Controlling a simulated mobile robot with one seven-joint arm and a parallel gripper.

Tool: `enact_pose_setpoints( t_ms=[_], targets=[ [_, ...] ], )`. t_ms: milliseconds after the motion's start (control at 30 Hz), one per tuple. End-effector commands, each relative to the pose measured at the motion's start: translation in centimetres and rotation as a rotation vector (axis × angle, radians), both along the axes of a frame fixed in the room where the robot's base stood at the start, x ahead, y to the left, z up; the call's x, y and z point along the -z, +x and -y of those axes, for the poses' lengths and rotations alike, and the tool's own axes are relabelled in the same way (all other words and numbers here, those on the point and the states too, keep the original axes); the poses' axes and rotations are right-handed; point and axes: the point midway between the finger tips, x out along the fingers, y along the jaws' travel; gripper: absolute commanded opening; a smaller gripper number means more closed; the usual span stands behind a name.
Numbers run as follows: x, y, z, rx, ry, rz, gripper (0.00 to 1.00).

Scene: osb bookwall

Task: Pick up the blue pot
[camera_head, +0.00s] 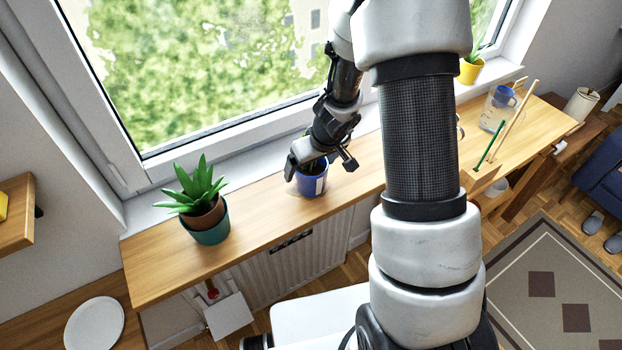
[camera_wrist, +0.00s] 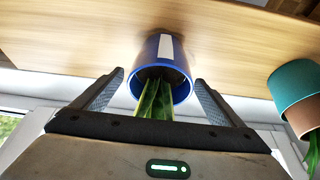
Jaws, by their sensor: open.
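The blue pot (camera_head: 312,183) stands on the wooden sill shelf below the window, in the middle of the head view. It holds a green plant and has a pale label on its side. In the wrist view the blue pot (camera_wrist: 163,66) shows with its rim and soil towards me, and its leaves reach towards my palm. My gripper (camera_head: 320,165) is over the pot. In the wrist view my open gripper (camera_wrist: 160,88) has one finger on each side of the pot's rim. I cannot tell whether either finger touches it.
A teal pot (camera_head: 208,226) with a terracotta inner pot and spiky plant stands left on the shelf (camera_head: 160,268). A clear jug (camera_head: 497,108) and a holder with sticks (camera_head: 482,178) stand right. A yellow pot (camera_head: 470,70) is at the back right. Window glass lies behind.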

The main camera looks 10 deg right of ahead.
Motion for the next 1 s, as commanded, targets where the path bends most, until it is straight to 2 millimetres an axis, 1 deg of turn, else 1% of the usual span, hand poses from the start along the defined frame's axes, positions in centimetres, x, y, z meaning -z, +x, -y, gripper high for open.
enact_pose_setpoints(
  t_ms=[67, 100, 167, 300, 467, 500, 533, 767, 867, 1000],
  targets=[
    [-0.1, 0.0, 0.0, 0.0, 0.0, 0.0, 0.91],
    [-0.1, 0.0, 0.0, 0.0, 0.0, 0.0, 0.88],
    [-0.1, 0.0, 0.0, 0.0, 0.0, 0.0, 0.78],
    [-0.1, 0.0, 0.0, 0.001, 0.0, 0.0, 0.54],
    [-0.1, 0.0, 0.0, 0.001, 0.0, 0.0, 0.27],
    [-0.1, 0.0, 0.0, 0.001, 0.0, 0.0, 0.2],
    [-0.1, 0.0, 0.0, 0.001, 0.0, 0.0, 0.16],
    [-0.3, 0.0, 0.0, 0.001, 0.0, 0.002, 0.16],
    [-1.4, 0.1, 0.0, -0.001, 0.0, 0.004, 0.16],
    [-4.1, 0.1, -0.1, -0.002, -0.001, 0.006, 0.16]
  ],
)
